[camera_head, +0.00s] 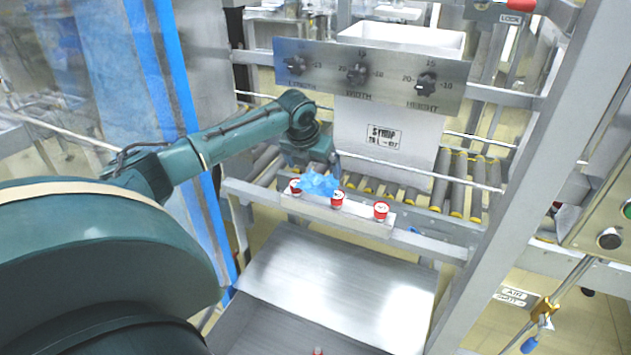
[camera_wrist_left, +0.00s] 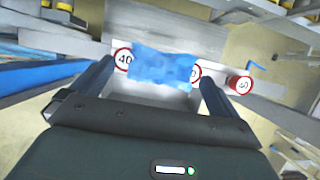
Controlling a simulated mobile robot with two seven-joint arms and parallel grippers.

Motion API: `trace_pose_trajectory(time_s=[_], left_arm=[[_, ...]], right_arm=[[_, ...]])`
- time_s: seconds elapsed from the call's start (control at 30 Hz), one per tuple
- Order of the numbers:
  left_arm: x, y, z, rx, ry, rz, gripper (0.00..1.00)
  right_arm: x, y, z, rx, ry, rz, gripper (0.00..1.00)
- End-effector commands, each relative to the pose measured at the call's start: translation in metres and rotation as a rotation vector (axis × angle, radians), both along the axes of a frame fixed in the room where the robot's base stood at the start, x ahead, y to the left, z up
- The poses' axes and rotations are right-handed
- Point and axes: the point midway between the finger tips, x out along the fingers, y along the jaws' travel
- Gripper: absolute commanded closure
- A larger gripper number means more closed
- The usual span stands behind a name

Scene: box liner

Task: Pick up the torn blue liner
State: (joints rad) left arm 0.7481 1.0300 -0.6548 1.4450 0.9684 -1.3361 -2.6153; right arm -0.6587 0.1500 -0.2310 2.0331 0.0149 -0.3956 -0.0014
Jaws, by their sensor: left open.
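The torn blue liner (camera_head: 318,184) is a crumpled light-blue sheet lying over the metal ledge below the white box, across the left and middle red-and-white round parts. In the left wrist view the liner (camera_wrist_left: 162,68) lies flat-looking between the two finger lines. My left gripper (camera_head: 322,168) is just above the liner in the head view, pointing down. In the wrist view its fingers (camera_wrist_left: 157,74) are spread wide, one on each side of the liner, with nothing held. Whether they touch it cannot be told. My right gripper is not in view.
Red-and-white round parts (camera_head: 381,211) stand on the metal ledge (camera_head: 360,222). Behind are rollers (camera_head: 458,185) and a white box (camera_head: 385,135) under a panel with knobs (camera_head: 357,73). A slanted frame post (camera_head: 535,170) stands right. A bare metal plate (camera_head: 330,280) lies in front.

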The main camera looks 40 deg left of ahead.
Motion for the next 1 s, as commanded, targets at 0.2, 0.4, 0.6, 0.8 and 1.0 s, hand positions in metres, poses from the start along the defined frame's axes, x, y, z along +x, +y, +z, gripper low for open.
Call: trace_pose_trajectory(time_s=[0.2,0.4,0.6,0.8,1.0], left_arm=[[0.009,0.001,-0.033,-0.002,0.003,0.001,0.00],[0.013,0.002,-0.043,0.001,0.001,-0.001,0.00],[0.013,0.002,-0.042,0.001,0.001,-0.001,0.03],[0.013,0.002,-0.042,0.001,0.001,-0.001,0.20],[0.013,0.002,-0.042,0.001,0.001,-0.001,0.36]], right_arm=[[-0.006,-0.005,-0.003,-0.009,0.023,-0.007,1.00],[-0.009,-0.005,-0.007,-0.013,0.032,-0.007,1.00],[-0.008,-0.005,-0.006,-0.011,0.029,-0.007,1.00],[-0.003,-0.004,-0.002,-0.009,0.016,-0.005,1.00],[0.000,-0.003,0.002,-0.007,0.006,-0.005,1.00]])
